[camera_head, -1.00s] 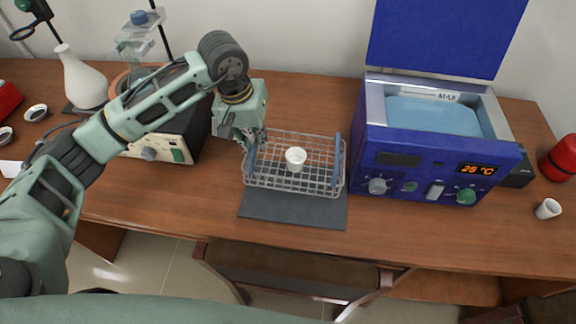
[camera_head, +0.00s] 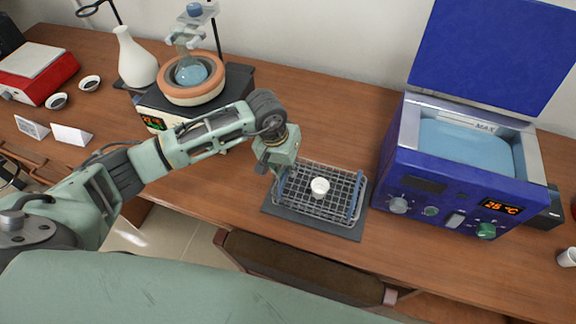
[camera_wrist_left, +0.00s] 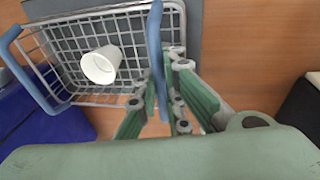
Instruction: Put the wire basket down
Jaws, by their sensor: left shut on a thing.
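The wire basket (camera_head: 338,207) is a grey mesh tray with blue handles on its two ends, and it is over the dark grey mat (camera_head: 290,217) on the table. A small white cup (camera_head: 319,187) is inside it. My left gripper (camera_head: 277,170) is at the basket's left end. In the left wrist view, my left gripper (camera_wrist_left: 163,100) is shut on the near blue handle (camera_wrist_left: 156,50) of the basket (camera_wrist_left: 75,35), and the white cup (camera_wrist_left: 101,65) lies in the mesh. I cannot tell whether the basket's bottom touches the mat. My right gripper is not in view.
A blue water bath (camera_head: 455,165) with an open lid stands right of the mat. A heating mantle (camera_head: 190,88) with a flask stands behind left, beside a white vase (camera_head: 137,60). A chair (camera_head: 300,270) is at the table's front edge.

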